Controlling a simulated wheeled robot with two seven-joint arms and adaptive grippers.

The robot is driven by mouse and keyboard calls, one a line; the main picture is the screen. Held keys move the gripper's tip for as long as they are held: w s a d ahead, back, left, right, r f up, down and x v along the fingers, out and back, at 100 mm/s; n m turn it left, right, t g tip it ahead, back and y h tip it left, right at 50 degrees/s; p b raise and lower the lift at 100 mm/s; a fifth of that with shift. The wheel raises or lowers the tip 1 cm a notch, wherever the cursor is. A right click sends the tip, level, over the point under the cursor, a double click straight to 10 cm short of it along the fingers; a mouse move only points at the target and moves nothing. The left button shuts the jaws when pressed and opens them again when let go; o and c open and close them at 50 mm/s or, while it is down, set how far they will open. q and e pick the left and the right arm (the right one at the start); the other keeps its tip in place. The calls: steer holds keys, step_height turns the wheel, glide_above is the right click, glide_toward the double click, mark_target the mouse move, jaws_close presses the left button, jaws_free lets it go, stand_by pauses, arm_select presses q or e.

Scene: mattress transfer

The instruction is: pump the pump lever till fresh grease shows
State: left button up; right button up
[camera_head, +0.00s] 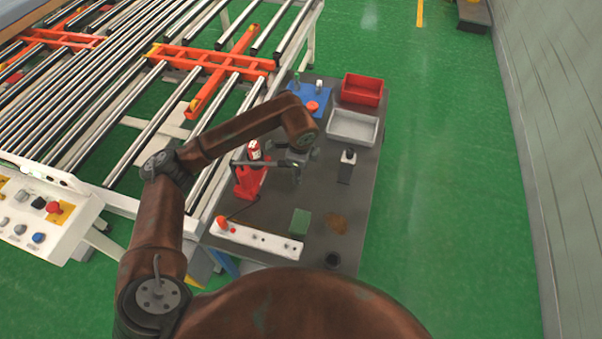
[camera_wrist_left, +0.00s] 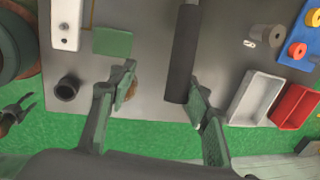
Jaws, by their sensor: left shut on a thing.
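The red pump (camera_head: 250,178) stands on the dark table beside the roller conveyor. Its dark pump lever (camera_head: 262,163) sticks out to the right, roughly level. My left gripper (camera_head: 294,168) is at the lever's free end. A brown patch (camera_head: 337,222) lies on the table. I cannot tell whether it is grease. A dark pronged shape, probably my right gripper (camera_wrist_left: 28,104), shows small at the left edge.
On the table (camera_head: 275,210) are a red bin (camera_head: 362,89), a grey tray (camera_head: 353,127), a blue plate (camera_head: 310,98), a dark bottle-like object (camera_head: 347,166), a green block (camera_head: 300,221), a white switch strip (camera_head: 257,240) and a black cup (camera_head: 332,260). Green floor is free at right.

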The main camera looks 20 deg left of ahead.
arm_select(q)
steer(key=shift+s+d+r, duration=0.1)
steer(key=shift+s+r, duration=0.1)
steer(key=shift+r, duration=0.1)
steer(key=s+a+r+p, duration=0.1)
steer(key=a+r+p, duration=0.2)
steer(key=r, duration=0.5)
steer(key=shift+s+a+p, duration=0.3)
steer(key=shift+s+p, duration=0.1)
steer(key=shift+p, duration=0.35)
stand_by(0.5)
